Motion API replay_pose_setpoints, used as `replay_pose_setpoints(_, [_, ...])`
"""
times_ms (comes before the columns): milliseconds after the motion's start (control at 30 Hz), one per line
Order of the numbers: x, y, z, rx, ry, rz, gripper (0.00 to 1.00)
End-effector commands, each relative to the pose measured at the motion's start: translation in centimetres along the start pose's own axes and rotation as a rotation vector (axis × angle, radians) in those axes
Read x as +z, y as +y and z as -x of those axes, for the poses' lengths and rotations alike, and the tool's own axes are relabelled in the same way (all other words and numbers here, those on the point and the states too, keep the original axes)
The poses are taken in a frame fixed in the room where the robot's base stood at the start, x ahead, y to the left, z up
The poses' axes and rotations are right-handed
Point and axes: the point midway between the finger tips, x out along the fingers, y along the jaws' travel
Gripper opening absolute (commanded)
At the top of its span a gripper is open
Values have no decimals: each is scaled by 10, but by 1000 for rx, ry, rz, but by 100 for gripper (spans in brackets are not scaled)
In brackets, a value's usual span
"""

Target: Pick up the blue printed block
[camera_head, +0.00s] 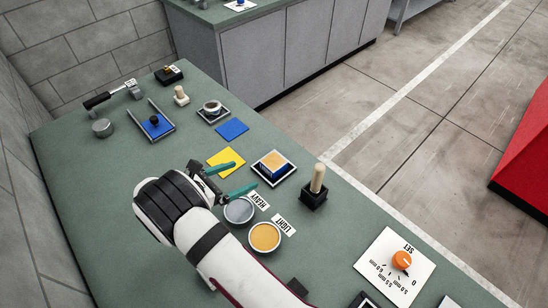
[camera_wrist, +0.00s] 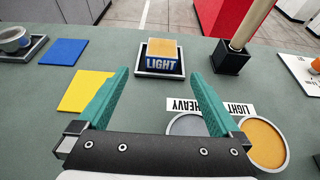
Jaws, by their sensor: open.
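The blue printed block (camera_wrist: 163,58) has a tan top and the word LIGHT in white on its blue side. It sits in a small dark tray with a pale rim (camera_wrist: 146,74). In the head view the block (camera_head: 273,162) is just beyond my fingertips. My gripper (camera_head: 232,178) is open and empty. In the wrist view its two teal fingers (camera_wrist: 158,85) point toward the block, one on either side of its line of sight, with a gap between the fingers and the block.
A yellow square (camera_head: 225,162) and a blue square (camera_head: 232,129) lie flat nearby. A black holder with a wooden peg (camera_head: 314,190) stands right of the block. A grey disc (camera_head: 239,210) labelled HEAVY and a tan disc (camera_head: 265,237) labelled LIGHT lie near my arm.

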Motion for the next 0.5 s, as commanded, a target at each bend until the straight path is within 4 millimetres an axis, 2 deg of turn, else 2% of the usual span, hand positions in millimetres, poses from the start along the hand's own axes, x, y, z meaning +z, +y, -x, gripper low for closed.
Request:
replay_pose_setpoints(100, [0, -2, -35, -5, 1, 0, 100])
replay_pose_setpoints(200, [0, -1, -55, -4, 2, -2, 100])
replay_pose_setpoints(367, [-1, -3, -77, -5, 2, -1, 100])
replay_pose_setpoints(500, [-3, -4, -105, -5, 2, -4, 100])
